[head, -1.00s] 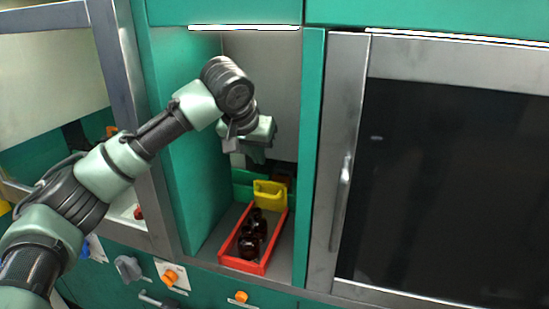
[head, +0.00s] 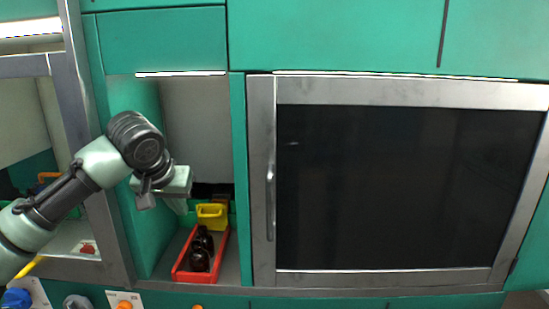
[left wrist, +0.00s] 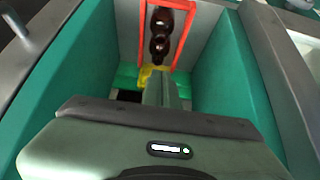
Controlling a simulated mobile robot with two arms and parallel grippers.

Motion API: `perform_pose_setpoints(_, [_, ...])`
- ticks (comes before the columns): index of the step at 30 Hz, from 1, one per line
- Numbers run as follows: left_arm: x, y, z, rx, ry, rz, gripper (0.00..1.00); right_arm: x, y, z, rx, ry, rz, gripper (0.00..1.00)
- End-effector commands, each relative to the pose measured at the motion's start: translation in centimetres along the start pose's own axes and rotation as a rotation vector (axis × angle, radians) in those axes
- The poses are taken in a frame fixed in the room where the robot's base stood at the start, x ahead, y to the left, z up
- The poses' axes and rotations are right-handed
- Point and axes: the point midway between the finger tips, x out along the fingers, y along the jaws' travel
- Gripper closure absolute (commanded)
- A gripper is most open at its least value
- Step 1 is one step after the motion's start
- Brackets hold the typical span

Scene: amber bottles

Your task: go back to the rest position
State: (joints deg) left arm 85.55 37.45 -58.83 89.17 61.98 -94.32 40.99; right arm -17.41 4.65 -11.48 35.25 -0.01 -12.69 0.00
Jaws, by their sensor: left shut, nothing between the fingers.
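My left gripper (head: 182,206) is in the upper front part of an open green-walled bay, above the things on its floor. It is shut and holds nothing; in the left wrist view its closed fingers (left wrist: 160,90) point into the bay. My right gripper is in neither view.
A yellow bin (head: 212,212) stands behind the red tray. Right of the bay is a closed dark-glass door (head: 390,190) with a steel frame and upright handle (head: 270,200). Knobs (head: 125,305) line the panel below.

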Motion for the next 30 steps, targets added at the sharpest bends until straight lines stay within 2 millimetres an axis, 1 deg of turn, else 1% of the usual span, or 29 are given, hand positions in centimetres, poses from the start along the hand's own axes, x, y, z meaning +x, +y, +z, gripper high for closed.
perform_pose_setpoints(1, [0.4,0.3,0.3,0.007,-0.004,0.003,1.0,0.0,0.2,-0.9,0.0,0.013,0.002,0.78])
perform_pose_setpoints(3, [1.1,0.8,0.9,0.024,-0.009,0.009,1.0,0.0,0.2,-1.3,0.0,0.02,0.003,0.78])
perform_pose_setpoints(11, [3.8,2.8,3.5,0.092,-0.027,0.035,1.0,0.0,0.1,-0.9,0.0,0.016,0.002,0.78])
perform_pose_setpoints(17, [6.8,5.3,7.1,0.166,-0.046,0.076,1.0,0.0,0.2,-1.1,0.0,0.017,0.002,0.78])
perform_pose_setpoints(20, [8.5,6.8,9.6,0.207,-0.056,0.105,1.0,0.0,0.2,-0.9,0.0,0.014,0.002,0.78])
perform_pose_setpoints(23, [10.4,8.5,12.8,0.249,-0.066,0.145,1.0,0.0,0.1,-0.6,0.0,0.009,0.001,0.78])
perform_pose_setpoints(24, [11.2,9.4,14.4,0.266,-0.069,0.165,1.0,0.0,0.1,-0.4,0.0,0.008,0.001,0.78])
perform_pose_setpoints(26, [12.2,10.5,17.0,0.287,-0.071,0.195,1.0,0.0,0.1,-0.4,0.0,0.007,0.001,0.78])
perform_pose_setpoints(27, [12.8,11.2,18.8,0.297,-0.072,0.215,1.0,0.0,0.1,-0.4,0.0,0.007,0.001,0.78])
perform_pose_setpoints(29, [13.5,12.0,21.4,0.308,-0.071,0.241,1.0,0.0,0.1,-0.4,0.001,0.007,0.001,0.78])
perform_pose_setpoints(30, [13.9,12.4,23.2,0.309,-0.072,0.256,1.0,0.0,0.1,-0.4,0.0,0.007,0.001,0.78])
